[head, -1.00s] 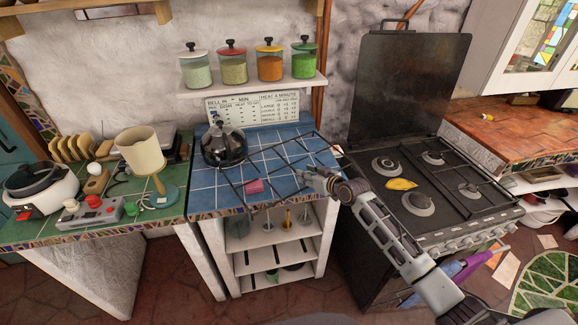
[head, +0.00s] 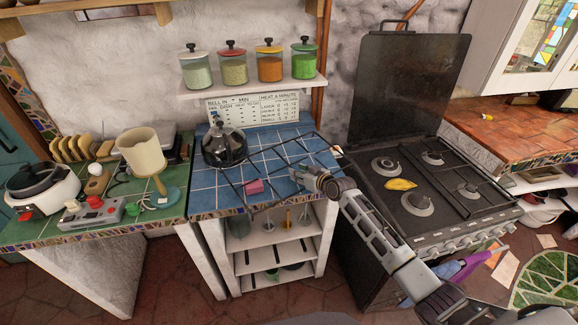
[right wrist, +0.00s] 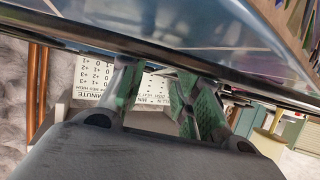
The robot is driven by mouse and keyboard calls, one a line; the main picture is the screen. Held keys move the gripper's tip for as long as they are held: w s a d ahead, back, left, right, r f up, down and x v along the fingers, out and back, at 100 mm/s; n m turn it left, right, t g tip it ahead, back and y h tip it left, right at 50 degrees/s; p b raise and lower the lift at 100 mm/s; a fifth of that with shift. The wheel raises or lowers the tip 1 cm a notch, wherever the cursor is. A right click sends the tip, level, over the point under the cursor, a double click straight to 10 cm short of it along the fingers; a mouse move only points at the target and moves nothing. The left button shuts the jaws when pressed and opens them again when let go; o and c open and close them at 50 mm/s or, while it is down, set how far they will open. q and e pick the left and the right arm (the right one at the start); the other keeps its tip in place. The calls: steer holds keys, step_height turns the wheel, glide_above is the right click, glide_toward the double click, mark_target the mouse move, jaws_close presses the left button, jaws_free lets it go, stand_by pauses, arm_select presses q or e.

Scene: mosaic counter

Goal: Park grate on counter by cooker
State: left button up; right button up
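The grate (head: 285,146), a thin dark wire frame, lies over the blue tiled counter (head: 205,190) to the left of the cooker (head: 440,225). It reaches from beside the kettle towards the cooker's left side, and its front bar runs near the counter's front edge. I cannot tell whether it rests fully flat. My right gripper (head: 302,176) is at the grate's front right part. In the right wrist view its green-padded fingers (right wrist: 160,95) stand apart, close under a dark bar. My left gripper is not in view.
A dark glass kettle (head: 224,145) stands at the counter's left, touching or close to the grate. A pink block (head: 254,186) lies under or inside the grate's outline. The cooker carries another grate (head: 450,180) on its right and a yellow item (head: 400,184). Jars (head: 270,64) stand on the shelf above.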

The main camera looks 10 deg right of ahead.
steer(key=shift+w+a+f, duration=0.1)
steer(key=shift+w, duration=0.1)
stand_by(0.4)
jaws_close()
steer(key=shift+w+r, duration=0.1)
steer(key=shift+r, duration=0.1)
